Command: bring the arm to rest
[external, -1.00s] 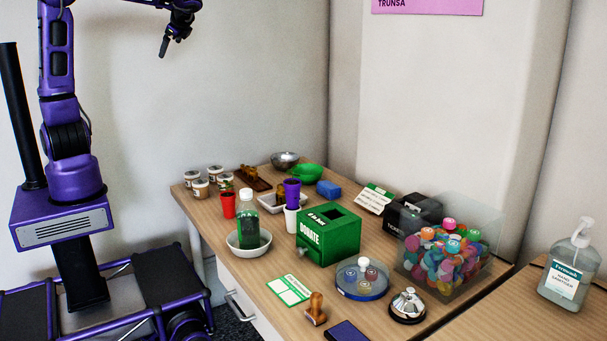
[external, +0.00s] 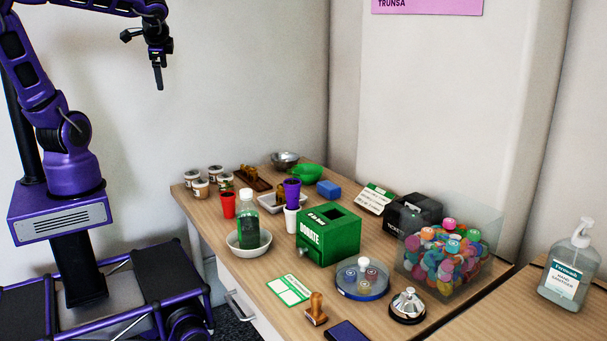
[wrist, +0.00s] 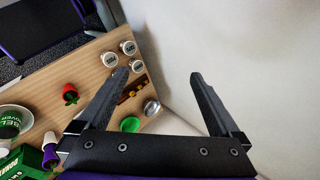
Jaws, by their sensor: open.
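My gripper (external: 158,76) hangs from my purple arm in the upper left of the external view, fingers pointing down, well above the floor and to the left of the table. In the wrist view my gripper (wrist: 160,92) has its two dark fingers spread wide apart, with nothing between them but the pale wall and the far end of the table. It is open and empty and touches nothing.
Below, the wooden table (external: 240,277) holds a green donation box (external: 330,238), a bowl with a green bottle (external: 249,221), several jars (external: 201,188), cups and a clear bin (external: 477,262). Sanitizer (external: 570,270) stands at the right. The air around my gripper is free.

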